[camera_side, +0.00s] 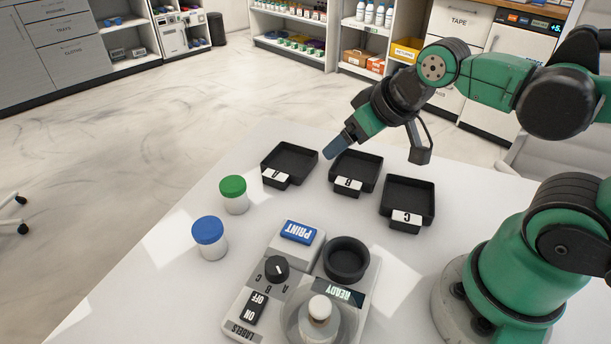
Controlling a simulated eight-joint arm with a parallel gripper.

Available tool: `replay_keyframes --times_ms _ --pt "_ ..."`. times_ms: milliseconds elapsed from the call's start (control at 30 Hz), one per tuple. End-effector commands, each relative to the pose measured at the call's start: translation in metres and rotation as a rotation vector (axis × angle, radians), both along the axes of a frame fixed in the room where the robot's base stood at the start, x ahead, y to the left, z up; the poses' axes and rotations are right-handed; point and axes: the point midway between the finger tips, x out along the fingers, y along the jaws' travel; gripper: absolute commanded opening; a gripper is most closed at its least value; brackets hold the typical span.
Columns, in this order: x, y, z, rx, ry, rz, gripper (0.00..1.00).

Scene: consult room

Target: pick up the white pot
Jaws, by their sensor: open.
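Two other pots have white bodies: one with a green lid (233,186) and one with a blue lid (208,230), both upright on the table to the left. My gripper (333,150) is open, with nothing seen in it. It is in the air near trays A and B, far above and behind the white pot. Its fingers overlap in this view.
Black trays A (290,146), B (371,160) and C (423,183) stand in a row at the back of the white table (150,270). The label machine (282,269) carries a knob, switches, a READY display and a black round cup (346,270).

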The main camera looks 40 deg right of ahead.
Motion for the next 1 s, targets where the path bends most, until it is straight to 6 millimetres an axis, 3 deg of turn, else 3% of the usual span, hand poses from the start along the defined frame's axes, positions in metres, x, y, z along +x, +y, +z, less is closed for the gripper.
replay_keyframes --times_ms 67,167,567,800,1000 --pt "0.0 0.0 0.0 0.0 0.0 0.0 0.74" --pt "0.0 0.0 0.0 0.0 0.0 0.0 0.96" --pt "0.005 0.006 0.004 0.007 0.023 0.012 0.96" --pt "0.041 0.048 0.013 0.035 0.184 0.074 0.96" --pt "0.073 0.101 -0.001 0.031 0.351 0.124 0.96"
